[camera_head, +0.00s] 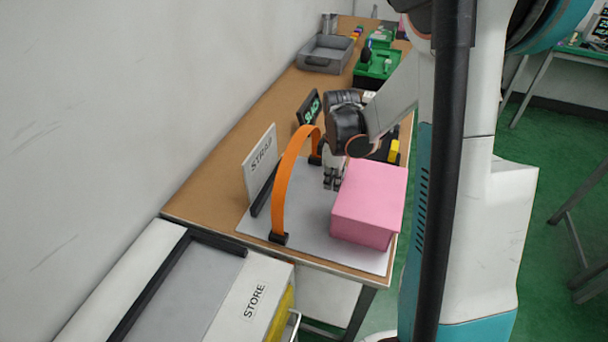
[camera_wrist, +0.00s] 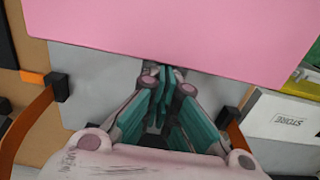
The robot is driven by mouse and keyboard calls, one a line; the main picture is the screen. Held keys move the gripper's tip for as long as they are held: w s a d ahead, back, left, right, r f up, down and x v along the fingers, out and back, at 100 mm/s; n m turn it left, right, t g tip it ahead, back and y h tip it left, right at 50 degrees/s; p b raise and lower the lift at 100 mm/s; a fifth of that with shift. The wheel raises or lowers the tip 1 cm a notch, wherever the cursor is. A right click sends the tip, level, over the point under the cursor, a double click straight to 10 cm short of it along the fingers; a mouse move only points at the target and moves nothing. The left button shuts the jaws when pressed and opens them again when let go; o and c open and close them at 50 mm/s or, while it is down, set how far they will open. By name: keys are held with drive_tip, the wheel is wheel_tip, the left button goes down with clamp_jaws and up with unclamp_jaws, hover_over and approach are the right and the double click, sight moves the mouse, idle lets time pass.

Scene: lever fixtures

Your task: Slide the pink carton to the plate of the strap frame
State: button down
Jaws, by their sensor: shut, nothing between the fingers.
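The pink carton (camera_head: 370,199) sits on the grey base plate (camera_head: 311,242) of the strap frame, at its right part. An orange strap (camera_head: 291,178) arches over the left part of the plate, beside a sign reading STRAP (camera_head: 260,160). A low black bar lies at the plate's left edge. My gripper (camera_head: 332,184) is shut and empty, pointing down between the strap and the carton. In the wrist view the carton (camera_wrist: 190,30) fills the top, and my shut fingertips (camera_wrist: 162,70) are at its near edge; whether they touch it I cannot tell.
A STORE unit (camera_head: 255,299) stands at the front left. A black sign (camera_head: 309,107), a grey bin (camera_head: 327,53) and green trays (camera_head: 376,65) are farther back on the table. A yellow block (camera_head: 394,151) lies behind the carton. The wall borders the left side.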

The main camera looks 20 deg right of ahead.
drive_tip(key=shift+w+a, duration=0.55)
drive_tip(key=shift+w, duration=0.05)
wheel_tip(320, 180, up, 19)
drive_tip(key=p, duration=0.5)
drive_tip(key=s+a+r+m+t, duration=0.3)
drive_tip(key=s+a, duration=0.1)
drive_tip(key=a, duration=0.3)
drive_tip(key=s+a+r+m+t, duration=0.2)
drive_tip(key=s+a+r+t, duration=0.15)
drive_tip(key=a, duration=0.25)
drive_tip(key=s+f+m, duration=0.2)
drive_tip(key=s+m, duration=0.2)
drive_tip(key=s, duration=0.5)
drive_tip(key=shift+a+f+t, duration=0.25)
drive_tip(key=shift+a+t, duration=0.1)
drive_tip(key=shift+a, duration=0.05)
drive_tip(key=shift+s+d, duration=0.1)
drive_tip(key=shift+s, duration=0.1)
